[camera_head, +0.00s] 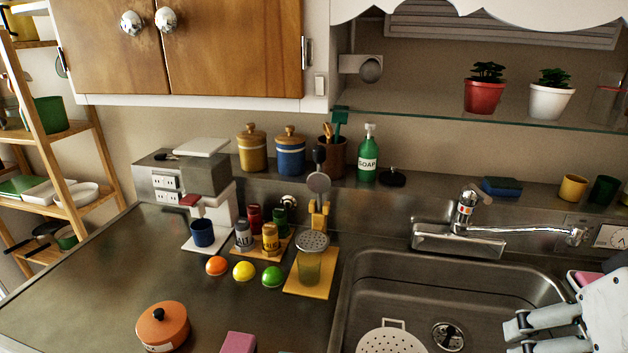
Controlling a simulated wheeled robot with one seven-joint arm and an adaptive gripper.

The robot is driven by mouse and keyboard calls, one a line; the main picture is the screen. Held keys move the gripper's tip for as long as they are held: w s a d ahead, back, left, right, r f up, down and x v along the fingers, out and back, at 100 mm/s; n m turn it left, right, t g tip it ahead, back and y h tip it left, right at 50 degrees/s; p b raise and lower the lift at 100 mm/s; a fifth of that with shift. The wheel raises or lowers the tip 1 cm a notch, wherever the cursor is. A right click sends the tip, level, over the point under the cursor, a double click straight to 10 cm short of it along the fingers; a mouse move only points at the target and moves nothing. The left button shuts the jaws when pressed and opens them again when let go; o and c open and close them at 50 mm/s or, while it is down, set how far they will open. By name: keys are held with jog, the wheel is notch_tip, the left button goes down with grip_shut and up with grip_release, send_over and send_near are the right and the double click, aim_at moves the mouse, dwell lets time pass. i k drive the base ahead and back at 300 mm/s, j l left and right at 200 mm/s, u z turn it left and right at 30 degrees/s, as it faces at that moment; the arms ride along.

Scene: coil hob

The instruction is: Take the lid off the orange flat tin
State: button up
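The orange flat tin (176,337) stands on the counter at the lower left. Its orange lid (172,317) is on top, with a small dark knob in the middle. A white label shows low on its front side. My gripper (520,338) is at the lower right edge, over the right side of the sink and far from the tin. Its grey fingers look apart, with nothing visible between them. The lower finger is partly cut off by the frame.
The sink (385,290) holds a white perforated utensil (390,340). A pink block (238,343) is right of the tin. Orange, yellow and green balls (243,271), spice jars and a blue mug (203,233) stand behind. The counter left of the tin is clear.

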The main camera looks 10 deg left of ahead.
aim_at(163, 321)
jog(key=k+j+u, duration=0.15)
jog(key=j+u, duration=0.15)
jog(key=k+j+u, duration=0.1)
jog(key=j+u, duration=0.5)
jog(key=j, duration=0.15)
